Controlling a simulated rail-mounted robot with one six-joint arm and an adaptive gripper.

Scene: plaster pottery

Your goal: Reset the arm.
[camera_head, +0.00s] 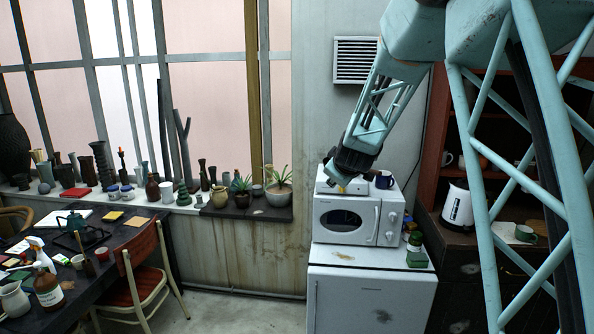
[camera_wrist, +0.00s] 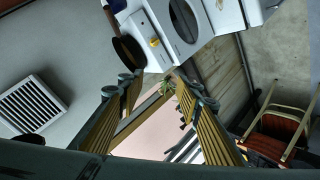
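My gripper (camera_head: 338,180) hangs at the end of my pale teal arm, in front of the white microwave (camera_head: 341,222) and near its top left. In the wrist view my gripper (camera_wrist: 160,88) shows two yellow-slatted fingers with dark tips, spread wide apart. Nothing is held between them; only the window and a distant plant show through the gap. The microwave (camera_wrist: 180,30) lies beyond the fingertips at the top of the wrist view. I cannot tell from the head view whether the gripper touches the microwave.
A white kettle (camera_head: 458,207) sits to the right. Potted plants (camera_head: 278,185) line the windowsill; a red chair (camera_head: 142,270) stands by the dark table at left.

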